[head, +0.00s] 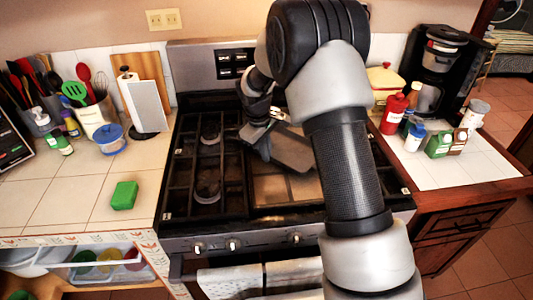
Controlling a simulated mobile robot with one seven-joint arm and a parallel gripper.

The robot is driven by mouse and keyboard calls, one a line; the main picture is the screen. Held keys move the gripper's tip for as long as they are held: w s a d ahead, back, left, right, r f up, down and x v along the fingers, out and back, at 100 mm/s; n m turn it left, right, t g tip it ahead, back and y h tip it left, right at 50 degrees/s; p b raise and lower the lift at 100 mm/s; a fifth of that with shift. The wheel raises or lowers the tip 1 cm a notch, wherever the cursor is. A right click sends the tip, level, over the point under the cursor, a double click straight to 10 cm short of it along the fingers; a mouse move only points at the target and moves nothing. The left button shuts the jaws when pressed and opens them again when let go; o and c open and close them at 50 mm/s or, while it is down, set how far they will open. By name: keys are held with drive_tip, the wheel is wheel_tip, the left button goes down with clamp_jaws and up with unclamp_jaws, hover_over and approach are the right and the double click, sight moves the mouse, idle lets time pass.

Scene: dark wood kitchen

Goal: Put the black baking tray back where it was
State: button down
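A dark flat slab (292,152), which looks like the black baking tray, is over the middle of the stovetop (187,150), tilted in the picture. I cannot tell whether it rests on the grates or is held just above them. My gripper (258,132) is at its left end, reaching down from the arm. The fingertips are small and dark against the stove, so I cannot tell whether they are closed on the slab. My arm hides the right part of the stovetop.
A tan griddle plate (285,188) lies in the stove's centre. The left counter holds a green sponge (124,195), a blue-lidded container (110,138) and utensils. A red bottle (394,113), small bottles and a coffee maker (436,65) crowd the right counter. The left counter's front is mostly clear.

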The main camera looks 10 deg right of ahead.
drive_tip(key=shift+f, duration=0.1)
drive_tip(key=shift+f, duration=0.3)
drive_tip(key=c, duration=2)
unclamp_jaws()
